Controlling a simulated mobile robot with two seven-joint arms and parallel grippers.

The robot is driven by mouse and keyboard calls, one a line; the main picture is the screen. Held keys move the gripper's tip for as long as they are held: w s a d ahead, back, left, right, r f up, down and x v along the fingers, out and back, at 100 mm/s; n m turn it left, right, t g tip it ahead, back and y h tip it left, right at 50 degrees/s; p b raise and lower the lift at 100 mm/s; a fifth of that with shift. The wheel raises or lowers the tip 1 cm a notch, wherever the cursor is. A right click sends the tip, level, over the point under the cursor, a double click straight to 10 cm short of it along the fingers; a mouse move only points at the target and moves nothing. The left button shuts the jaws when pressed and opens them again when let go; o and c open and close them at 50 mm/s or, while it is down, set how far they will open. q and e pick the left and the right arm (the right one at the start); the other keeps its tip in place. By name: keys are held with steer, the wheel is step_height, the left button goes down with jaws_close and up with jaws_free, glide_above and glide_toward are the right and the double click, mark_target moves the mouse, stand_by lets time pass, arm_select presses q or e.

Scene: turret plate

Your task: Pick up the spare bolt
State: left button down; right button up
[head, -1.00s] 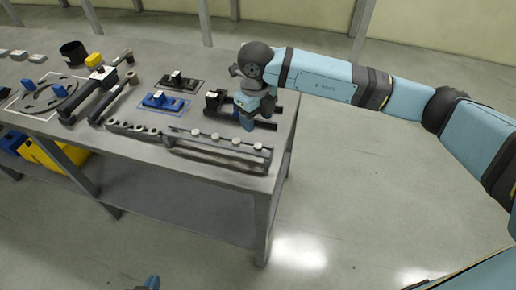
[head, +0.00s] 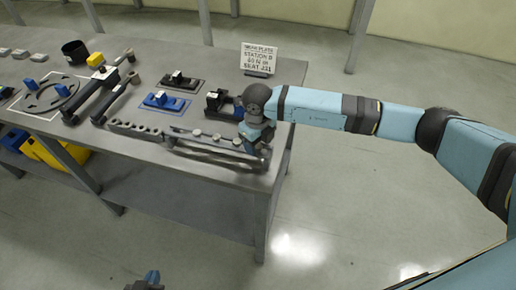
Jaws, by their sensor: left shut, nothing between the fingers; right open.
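A long grey bolt rack (head: 205,150) lies along the front right edge of the bench. Pale round bolt heads (head: 215,137) show in a row on it. I cannot tell which one is the spare bolt. My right gripper (head: 258,150) points down over the rack's right end, open, and hides the bolts there. I cannot see whether a bolt stands between its fingers. My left gripper (head: 147,282) is low at the bottom edge of the head view, away from the bench, shut and empty.
A black clamp block (head: 216,101) stands just behind the rack. A holed grey bar (head: 135,130) lies left of it. A white sign (head: 259,58) stands at the back right. Blue and black fixtures, a torque wrench and a ring plate (head: 45,97) fill the left side.

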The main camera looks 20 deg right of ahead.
steer(key=shift+f+b, duration=0.25)
steer(key=shift+b, duration=0.1)
stand_by(0.3)
steer(key=shift+c, duration=0.2)
jaws_close()
